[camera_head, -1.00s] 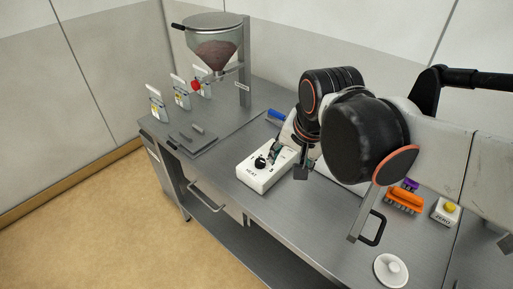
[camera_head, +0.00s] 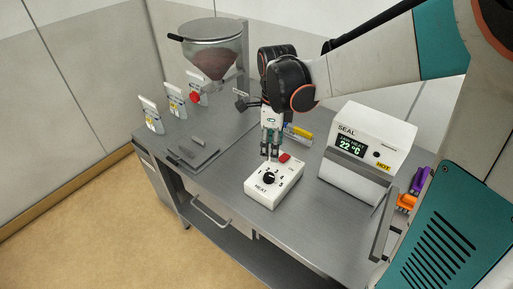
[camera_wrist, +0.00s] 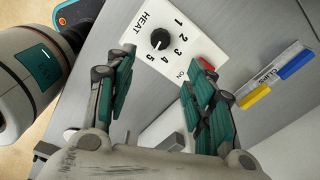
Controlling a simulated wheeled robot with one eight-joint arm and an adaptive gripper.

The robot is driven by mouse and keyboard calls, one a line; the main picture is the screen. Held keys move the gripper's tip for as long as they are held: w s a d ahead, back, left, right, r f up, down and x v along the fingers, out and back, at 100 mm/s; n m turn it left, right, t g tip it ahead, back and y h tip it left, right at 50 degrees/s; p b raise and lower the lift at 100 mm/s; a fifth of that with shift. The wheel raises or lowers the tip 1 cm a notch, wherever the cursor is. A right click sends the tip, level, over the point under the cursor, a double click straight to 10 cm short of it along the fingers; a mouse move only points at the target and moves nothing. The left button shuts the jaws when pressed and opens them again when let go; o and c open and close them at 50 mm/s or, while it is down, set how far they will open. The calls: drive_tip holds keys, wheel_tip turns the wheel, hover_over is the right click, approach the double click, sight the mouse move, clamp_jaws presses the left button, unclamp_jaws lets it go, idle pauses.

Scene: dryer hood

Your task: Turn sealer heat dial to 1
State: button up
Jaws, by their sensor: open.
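The white heat control box (camera_head: 281,191) sits on the steel bench, its top marked HEAT. Its black round dial (camera_head: 270,178) has numbers 1 to 5 around it; the dial also shows in the wrist view (camera_wrist: 159,39). I cannot tell surely which number its pointer faces. A red switch (camera_head: 285,157) marked ON is at the box's far end. My gripper (camera_head: 270,153) points down above the far part of the box, apart from the dial. In the wrist view its teal fingers (camera_wrist: 160,80) are spread and empty, with the dial beyond them.
The white sealer (camera_head: 366,150), reading 22 °C, stands to the right of the box. A clips holder (camera_wrist: 270,78) lies behind the box. A hopper (camera_head: 212,50), pouches (camera_head: 175,97) and a flat scale (camera_head: 197,152) are to the left. The front bench strip is clear.

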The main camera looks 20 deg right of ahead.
sight(270, 175)
wheel_tip(270, 175, down, 12)
drive_tip(key=b, duration=0.3)
drive_tip(key=shift+f, duration=0.25)
drive_tip(key=c, duration=1.1)
